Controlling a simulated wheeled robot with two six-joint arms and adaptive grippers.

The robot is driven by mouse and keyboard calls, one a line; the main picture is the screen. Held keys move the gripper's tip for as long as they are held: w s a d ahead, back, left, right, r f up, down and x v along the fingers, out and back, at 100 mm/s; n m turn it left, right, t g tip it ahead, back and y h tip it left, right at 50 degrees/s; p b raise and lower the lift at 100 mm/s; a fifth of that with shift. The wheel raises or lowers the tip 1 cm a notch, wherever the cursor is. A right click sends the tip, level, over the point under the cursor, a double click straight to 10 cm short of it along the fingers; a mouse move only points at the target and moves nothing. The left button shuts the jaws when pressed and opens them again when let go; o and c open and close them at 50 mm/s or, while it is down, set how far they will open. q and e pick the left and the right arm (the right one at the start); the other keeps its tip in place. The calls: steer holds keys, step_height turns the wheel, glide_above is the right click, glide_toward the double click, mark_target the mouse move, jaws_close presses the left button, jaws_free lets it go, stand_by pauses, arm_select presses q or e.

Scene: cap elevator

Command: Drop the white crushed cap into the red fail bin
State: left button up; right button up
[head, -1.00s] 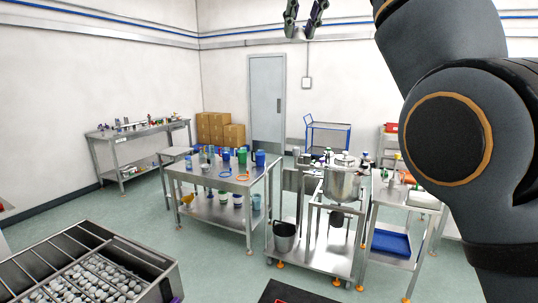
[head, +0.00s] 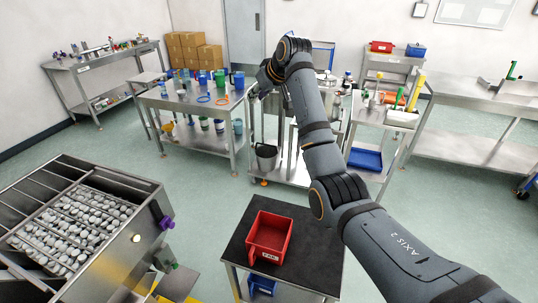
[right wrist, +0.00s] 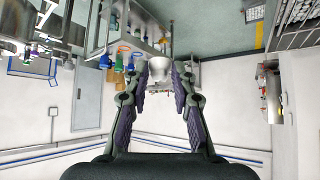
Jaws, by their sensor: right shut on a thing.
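The red fail bin (head: 283,243), with a white label on its front, sits on a black-topped stand in the lower middle of the head view; no cap shows inside it. My right gripper (head: 258,88) is far beyond the bin, raised in front of the back tables. In the right wrist view, my right gripper (right wrist: 160,76) is shut on a small white cap (right wrist: 159,68) between its fingertips. The cap's crushed shape is too small to make out. My left gripper is in neither current view.
The black-topped stand (head: 318,258) has bare space around the bin. A steel sorter (head: 110,265) full of caps stands at the left. A table (head: 200,105) with cups and a steel cart with a bucket (head: 266,158) stand behind.

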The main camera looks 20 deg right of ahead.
steer(key=s+d+f+n, duration=0.1)
steer(key=s+f, duration=0.2)
steer(key=f, duration=0.9)
steer(key=s+d+f, duration=0.1)
steer(key=s+f, duration=0.3)
steer(key=f, duration=0.8)
arm_select(q)
step_height(320, 180, down, 7)
steer(key=s+b, duration=0.1)
steer(key=b, duration=0.5)
steer(key=shift+s+r, duration=0.2)
steer(key=shift+s, duration=0.2)
arm_select(e)
steer(key=s+f, duration=0.6)
steer(key=f, duration=0.3)
steer(key=s+f+n+y, duration=0.1)
steer(key=s+f, duration=0.5)
steer(key=f, duration=0.3)
steer(key=shift+s+f+g, duration=0.2)
steer(key=shift+s+g, duration=0.1)
steer(key=shift+s, duration=0.05)
steer(key=o, duration=0.8)
arm_select(q)
steer(key=shift+a, duration=0.15)
